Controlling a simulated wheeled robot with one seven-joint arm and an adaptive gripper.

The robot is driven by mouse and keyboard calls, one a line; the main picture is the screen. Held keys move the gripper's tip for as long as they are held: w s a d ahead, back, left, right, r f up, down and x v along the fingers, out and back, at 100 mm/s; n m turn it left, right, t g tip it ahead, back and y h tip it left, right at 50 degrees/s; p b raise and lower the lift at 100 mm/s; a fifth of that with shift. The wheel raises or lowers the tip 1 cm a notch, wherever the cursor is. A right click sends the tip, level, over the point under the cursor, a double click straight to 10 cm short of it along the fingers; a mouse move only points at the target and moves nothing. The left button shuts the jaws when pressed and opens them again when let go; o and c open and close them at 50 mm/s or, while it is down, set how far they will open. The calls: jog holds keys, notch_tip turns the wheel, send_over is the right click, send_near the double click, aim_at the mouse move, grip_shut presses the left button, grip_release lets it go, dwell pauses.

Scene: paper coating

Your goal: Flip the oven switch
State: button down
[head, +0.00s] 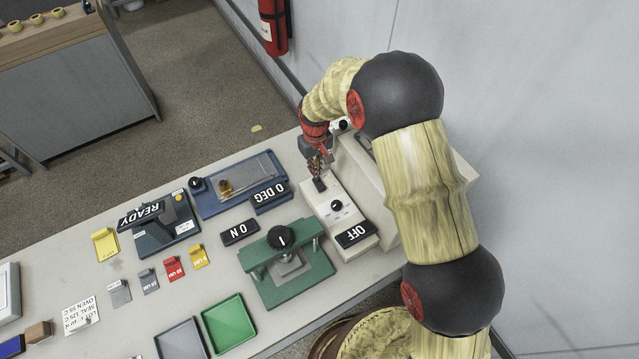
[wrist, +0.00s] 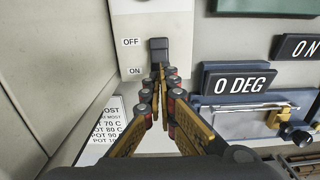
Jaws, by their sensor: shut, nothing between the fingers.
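The oven (head: 372,190) is a pale box at the right end of the table, with a light control panel in front. Its dark switch (wrist: 158,47) stands beside the printed labels OFF and ON in the wrist view; the switch also shows in the head view (head: 320,185). A black OFF sign (head: 357,235) sits at the panel's near end. My gripper (wrist: 160,73) is shut and empty, its fingertips at the ON-side end of the switch. I cannot tell if they touch it.
A round black knob (head: 337,206) is on the panel. A blue coating bed with a 0 DEG sign (head: 269,196) lies left of the oven. The wall is close on the right.

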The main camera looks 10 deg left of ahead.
jog(key=shift+s+f+b, duration=0.1)
jog(key=shift+f+b, duration=0.65)
jog(key=shift+f, duration=0.6)
dwell(1.1)
jog(key=shift+r+p, duration=1.8)
jog(key=shift+r, duration=1.75)
jog(key=s+d+r+m+t+b, duration=0.2)
jog(key=s+d+r+b, duration=0.5)
jog(key=s+d, duration=0.7)
jog(key=s+d+r+m+t+b, duration=0.3)
jog(key=s+d+r+m+b, duration=0.2)
jog(key=s+d+r, duration=0.6)
jog(key=shift+s+d+r+t+b, duration=0.3)
jog(key=shift+s+d+b, duration=0.65)
jog(key=shift+s+d, duration=0.5)
